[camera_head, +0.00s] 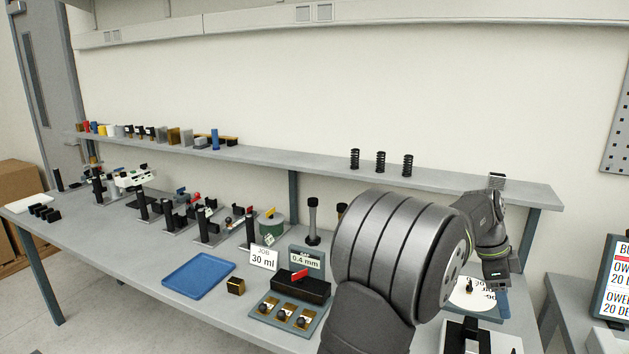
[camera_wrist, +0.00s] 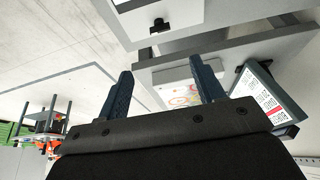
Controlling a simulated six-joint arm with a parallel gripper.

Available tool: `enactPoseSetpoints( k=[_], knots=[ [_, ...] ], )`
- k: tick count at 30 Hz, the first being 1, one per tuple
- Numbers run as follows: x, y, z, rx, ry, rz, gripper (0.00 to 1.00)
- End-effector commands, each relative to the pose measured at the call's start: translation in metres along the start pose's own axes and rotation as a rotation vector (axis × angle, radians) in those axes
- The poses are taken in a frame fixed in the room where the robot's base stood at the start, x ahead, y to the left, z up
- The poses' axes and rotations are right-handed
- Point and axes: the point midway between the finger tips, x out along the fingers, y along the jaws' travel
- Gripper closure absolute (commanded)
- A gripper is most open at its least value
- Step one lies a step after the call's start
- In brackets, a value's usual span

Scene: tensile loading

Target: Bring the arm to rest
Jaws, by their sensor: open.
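My arm reaches across the right end of the bench in the head view, with its wrist bent downward at the far right. My gripper shows in the wrist view (camera_wrist: 165,78) with its two dark blue fingers wide apart and nothing between them. In the head view the fingers cannot be made out clearly. Beyond the fingers in the wrist view are a grey surface and a pale panel with coloured marks (camera_wrist: 178,88), apart from the fingers as far as I can tell.
The bench holds a blue tray (camera_head: 199,274), a "30 ml" card (camera_head: 263,258), a "0.4 mm" display (camera_head: 306,262) and several black fixtures on the left. A shelf with springs (camera_head: 381,162) runs behind. A monitor (camera_head: 613,285) stands at right, also in the wrist view (camera_wrist: 262,98).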

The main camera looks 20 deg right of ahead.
Motion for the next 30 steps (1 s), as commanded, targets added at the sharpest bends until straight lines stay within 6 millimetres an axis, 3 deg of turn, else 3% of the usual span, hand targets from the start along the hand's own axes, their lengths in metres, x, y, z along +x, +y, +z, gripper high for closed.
enactPoseSetpoints(
  k=[2,3,27,30],
  knots=[
    [-0.017,-0.001,0.0,0.0,0.001,-0.004,0.38],
    [-0.014,0.0,0.0,-0.001,0.0,0.001,0.38],
    [0.152,0.001,0.0,-0.001,0.0,0.003,0.38],
    [0.157,0.001,-0.001,-0.043,0.002,-0.02,0.38]
  ],
)
